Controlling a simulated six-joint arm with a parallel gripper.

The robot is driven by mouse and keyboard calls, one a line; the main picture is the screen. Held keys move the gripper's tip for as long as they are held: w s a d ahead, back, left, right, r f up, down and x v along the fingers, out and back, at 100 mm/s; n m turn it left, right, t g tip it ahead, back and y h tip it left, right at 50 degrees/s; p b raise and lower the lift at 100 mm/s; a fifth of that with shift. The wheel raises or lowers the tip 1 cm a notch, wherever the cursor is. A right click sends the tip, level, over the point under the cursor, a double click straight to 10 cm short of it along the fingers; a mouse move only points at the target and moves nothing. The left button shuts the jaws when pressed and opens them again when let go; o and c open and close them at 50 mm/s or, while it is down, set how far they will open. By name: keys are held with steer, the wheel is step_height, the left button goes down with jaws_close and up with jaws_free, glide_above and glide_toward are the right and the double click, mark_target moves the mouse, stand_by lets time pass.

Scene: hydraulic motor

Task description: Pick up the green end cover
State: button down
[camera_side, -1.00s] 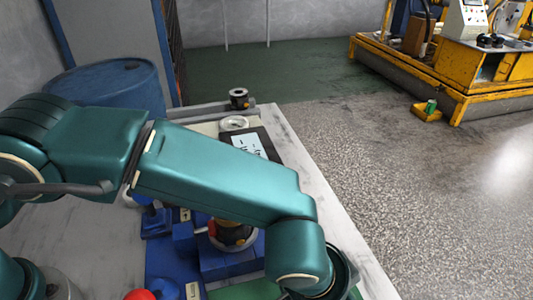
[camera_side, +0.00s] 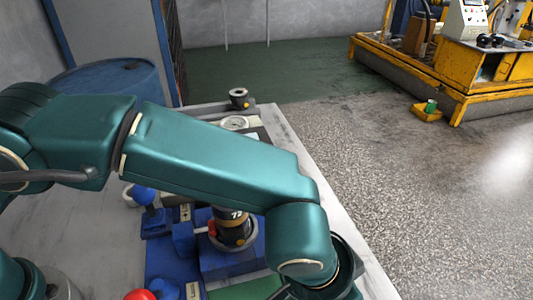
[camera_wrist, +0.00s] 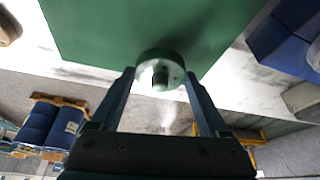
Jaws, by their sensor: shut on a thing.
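The green end cover (camera_wrist: 160,63) is a round flanged piece with a short stub in its middle. In the wrist view it sits between the two fingertips of my gripper (camera_wrist: 160,78), which is shut on it. A large green surface (camera_wrist: 90,28) lies behind it, and I cannot tell whether the cover touches it. In the side view my arm hides the cover and the fingers.
A dark cylindrical part (camera_side: 234,222) stands on a blue fixture (camera_side: 222,262) on the bench. A green patch (camera_side: 247,287) lies at the bottom. A blue knob (camera_side: 144,195), a red knob (camera_side: 140,295) and a gauge (camera_side: 234,122) are near my arm.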

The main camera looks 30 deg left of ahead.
steer(key=r, duration=0.2)
steer(key=shift+w+a+r, duration=0.2)
steer(key=shift+a+r, duration=0.05)
steer(key=shift+r, duration=0.1)
steer(key=w+a+r, duration=0.4)
steer(key=a+r, duration=0.2)
steer(key=a, duration=0.4)
steer(key=shift+w+r, duration=0.2)
steer(key=shift+w, duration=0.1)
steer(key=shift+r, duration=0.1)
steer(key=shift+r, duration=0.7)
